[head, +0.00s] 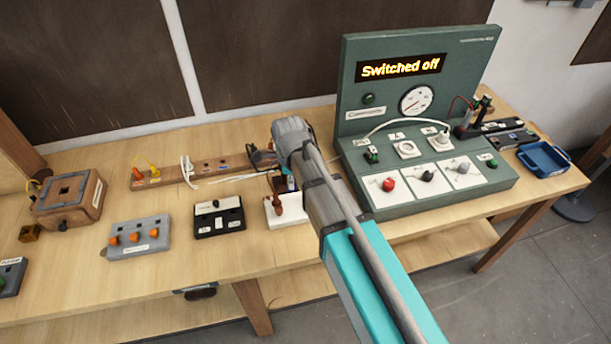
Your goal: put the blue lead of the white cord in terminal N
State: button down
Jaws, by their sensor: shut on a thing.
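My gripper (264,159) is dark and sits at the end of my arm, over the right end of a wooden strip. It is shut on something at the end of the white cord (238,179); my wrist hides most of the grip. The white cord lies along the front of the strip and runs right toward my gripper. A small blue spot (291,183) shows beside my wrist, but I cannot tell whether it is the blue lead. A black block (218,216) with white labels stands left of my arm. Its labels are too small to read, so I cannot pick out terminal N.
The wooden strip (205,167) carries yellow and white plugs. A grey block with orange levers (137,238), a wooden box (69,198) and a white base with a brown part (287,210) stand nearby. The green panel (425,100) reads "Switched off". A blue tray (545,158) is far right.

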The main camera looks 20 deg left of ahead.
jog(key=w+d, duration=0.2)
jog(key=w, duration=0.1)
jog(key=shift+w+d+f, duration=0.25)
jog(key=shift+w+d, duration=0.15)
jog(key=shift+f+b, duration=0.15)
jog(key=shift+b, duration=0.15)
jog(key=shift+f+b, duration=2.95)
jog(key=shift+s+f+b, duration=0.1)
jog(key=shift+f+b, duration=0.45)
jog(key=shift+f, duration=0.05)
dwell(0.5)
jog(key=c, duration=0.5)
grip_release()
jog(key=shift+s+r, duration=0.1)
